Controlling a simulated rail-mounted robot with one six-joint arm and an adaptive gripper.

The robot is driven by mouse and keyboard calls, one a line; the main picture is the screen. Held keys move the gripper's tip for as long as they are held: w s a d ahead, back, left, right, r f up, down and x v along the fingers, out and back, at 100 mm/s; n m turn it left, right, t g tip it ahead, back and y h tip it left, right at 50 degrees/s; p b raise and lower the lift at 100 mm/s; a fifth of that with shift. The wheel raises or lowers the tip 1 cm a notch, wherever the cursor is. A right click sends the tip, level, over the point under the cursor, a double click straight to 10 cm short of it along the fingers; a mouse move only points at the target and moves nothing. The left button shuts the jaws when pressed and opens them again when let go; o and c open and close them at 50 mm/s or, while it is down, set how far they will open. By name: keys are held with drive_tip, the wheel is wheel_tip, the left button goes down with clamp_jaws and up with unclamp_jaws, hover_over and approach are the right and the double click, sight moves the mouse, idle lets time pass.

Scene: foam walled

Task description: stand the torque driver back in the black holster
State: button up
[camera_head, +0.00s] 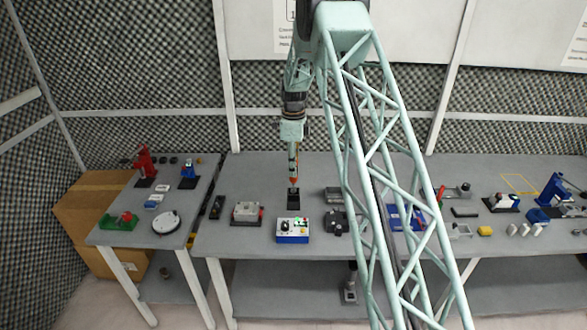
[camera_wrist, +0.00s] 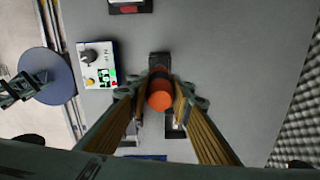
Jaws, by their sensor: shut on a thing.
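The torque driver shows as an orange-red cylinder with a dark band (camera_wrist: 160,95) between my fingers in the wrist view, and as a small red-orange piece (camera_head: 294,181) in the head view. My gripper (camera_head: 293,177) is shut on it and points down, with the driver about upright. The black holster (camera_head: 293,200) stands on the table directly under the driver. In the wrist view a dark part of it (camera_wrist: 159,59) shows behind the driver. The driver's lower end is hidden, so I cannot tell whether it is above the holster or inside its mouth.
A blue and white control box (camera_head: 292,238) stands in front of the holster. The table behind the holster is mostly clear up to the foam wall.

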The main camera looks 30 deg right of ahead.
sight(293, 182)
drive_tip(key=shift+f+b, duration=1.85)
drive_tip(key=shift+f, duration=2.1)
idle(1.3)
drive_tip(key=o, duration=1)
drive_tip(key=shift+o, duration=0.2)
drive_tip(key=shift+r, duration=0.15)
drive_tip(key=shift+r, duration=5.85)
